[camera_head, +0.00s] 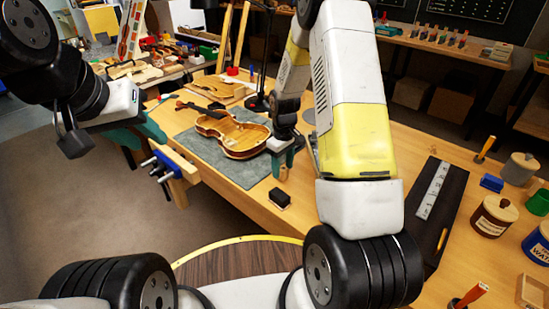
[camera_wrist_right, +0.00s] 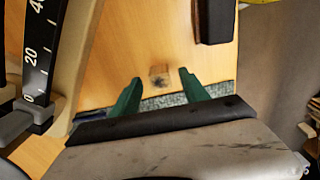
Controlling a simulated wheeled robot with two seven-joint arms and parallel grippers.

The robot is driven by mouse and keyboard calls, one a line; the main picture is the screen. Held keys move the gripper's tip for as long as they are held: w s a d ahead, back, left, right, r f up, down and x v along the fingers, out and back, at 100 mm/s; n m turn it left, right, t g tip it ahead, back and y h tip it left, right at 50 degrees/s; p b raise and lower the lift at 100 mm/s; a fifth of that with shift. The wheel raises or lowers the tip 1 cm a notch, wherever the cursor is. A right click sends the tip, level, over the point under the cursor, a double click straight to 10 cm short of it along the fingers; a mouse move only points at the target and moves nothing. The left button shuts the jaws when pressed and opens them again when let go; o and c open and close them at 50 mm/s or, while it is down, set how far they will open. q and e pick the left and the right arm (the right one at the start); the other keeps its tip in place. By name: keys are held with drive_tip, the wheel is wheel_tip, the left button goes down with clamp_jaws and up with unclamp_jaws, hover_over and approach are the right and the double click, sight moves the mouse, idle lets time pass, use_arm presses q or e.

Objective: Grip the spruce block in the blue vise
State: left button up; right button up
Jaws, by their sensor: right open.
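A small pale wooden block with a dark mark, likely the spruce block (camera_wrist_right: 160,77), shows in the right wrist view on the bench top, framed by the fingertips. In the head view I cannot make it out near my right gripper. My right gripper (camera_head: 284,163) points down at the mat's right edge; it is open, with its two green fingers apart in the right wrist view (camera_wrist_right: 162,86). The blue vise (camera_head: 164,168), with a wooden jaw, is on the bench's left edge. My left gripper (camera_head: 150,130) is above and left of the vise; its finger gap is unclear.
A violin (camera_head: 234,135) lies on a grey mat (camera_head: 190,141) left of my right gripper. A small black block (camera_head: 280,198) lies in front of it and also shows in the right wrist view (camera_wrist_right: 215,20). A dark mat with a ruler (camera_head: 432,192) and several jars are at right.

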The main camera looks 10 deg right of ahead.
wheel_tip(320, 180, down, 2)
drive_tip(key=shift+f, duration=0.15)
clamp_jaws()
idle(0.3)
